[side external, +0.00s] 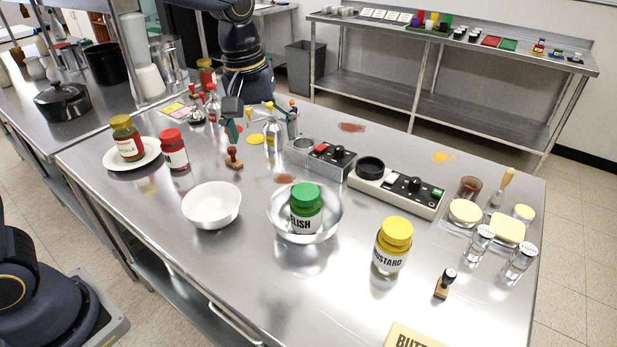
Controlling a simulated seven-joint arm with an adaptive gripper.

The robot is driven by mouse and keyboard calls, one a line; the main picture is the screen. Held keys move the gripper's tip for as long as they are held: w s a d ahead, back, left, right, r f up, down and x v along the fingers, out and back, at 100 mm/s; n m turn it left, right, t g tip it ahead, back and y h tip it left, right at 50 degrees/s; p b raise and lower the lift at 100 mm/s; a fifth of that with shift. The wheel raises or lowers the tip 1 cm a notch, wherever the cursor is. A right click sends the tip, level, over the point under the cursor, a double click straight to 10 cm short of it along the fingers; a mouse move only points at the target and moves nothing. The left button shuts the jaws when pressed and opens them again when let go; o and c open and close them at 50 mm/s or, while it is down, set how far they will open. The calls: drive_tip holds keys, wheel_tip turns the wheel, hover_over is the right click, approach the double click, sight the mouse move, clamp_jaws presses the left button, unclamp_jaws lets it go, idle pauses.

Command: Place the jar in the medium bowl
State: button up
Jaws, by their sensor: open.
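A relish jar with a green lid (306,208) stands upright inside a shiny metal bowl (336,222) near the middle of the table. An empty white bowl (212,206) stands to its left. I cannot tell for sure which bowl is the medium one. A mustard jar with a yellow lid (393,246) stands to the right.
Control boxes with switches (398,190) stand behind the metal bowl. Stamps (445,284) (233,158) and bottles (273,128) stand about. The table front around the white bowl is clear.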

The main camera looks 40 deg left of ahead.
drive_tip(key=s+a+r+m+t, duration=0.1)
drive_tip(key=s+a+m+t, duration=0.1)
drive_tip(key=s, duration=0.8)
drive_tip(key=s+a+r+m+t, duration=0.1)
drive_tip(key=s+a+m, duration=0.3)
drive_tip(key=s, duration=0.6)
drive_tip(key=shift+a+r+m+t, duration=0.3)
drive_tip(key=shift+a+t, duration=0.2)
drive_tip(key=shift+a, duration=0.5)
